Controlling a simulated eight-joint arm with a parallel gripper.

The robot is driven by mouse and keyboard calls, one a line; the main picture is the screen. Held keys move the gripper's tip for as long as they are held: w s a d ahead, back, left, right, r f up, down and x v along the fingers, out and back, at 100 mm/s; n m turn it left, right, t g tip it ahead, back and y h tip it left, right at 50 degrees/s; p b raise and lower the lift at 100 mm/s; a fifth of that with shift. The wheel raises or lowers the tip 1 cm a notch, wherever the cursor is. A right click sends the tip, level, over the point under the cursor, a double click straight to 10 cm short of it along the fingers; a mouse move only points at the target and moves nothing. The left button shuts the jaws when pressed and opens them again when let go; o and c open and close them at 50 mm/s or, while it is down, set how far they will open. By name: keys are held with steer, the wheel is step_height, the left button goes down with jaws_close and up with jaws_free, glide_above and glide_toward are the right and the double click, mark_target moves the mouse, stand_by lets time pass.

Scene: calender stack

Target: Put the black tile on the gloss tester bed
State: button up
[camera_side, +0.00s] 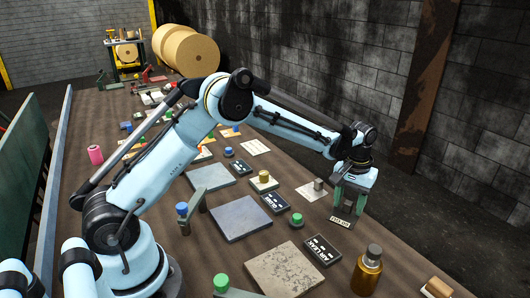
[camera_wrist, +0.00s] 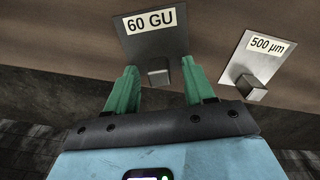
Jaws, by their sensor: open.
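The black tile (camera_wrist: 140,47), a dark square plate with a "60 GU" label and a small grey knob, lies on the table. In the side view the tile (camera_side: 346,213) is under my gripper at the table's right edge. My gripper (camera_wrist: 160,80) has its green fingers open, one on each side of the knob; I cannot tell if they touch it. In the side view the gripper (camera_side: 350,193) points down and hides part of the tile. A grey-blue slab (camera_side: 240,217) beside a dark plaque (camera_side: 275,202) seems to be the gloss tester bed; the plaque's lettering is hard to read.
A pale "500 µm" tile with a knob (camera_wrist: 255,58) lies close beside the black tile. A speckled slab (camera_side: 286,268), an "AIR LEAK" plaque (camera_side: 322,250), a green button (camera_side: 297,219) and an amber bottle (camera_side: 368,272) stand nearer. Another grey slab (camera_side: 211,178) lies farther back.

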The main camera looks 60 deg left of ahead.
jaws_close()
steer(key=shift+r, duration=0.1)
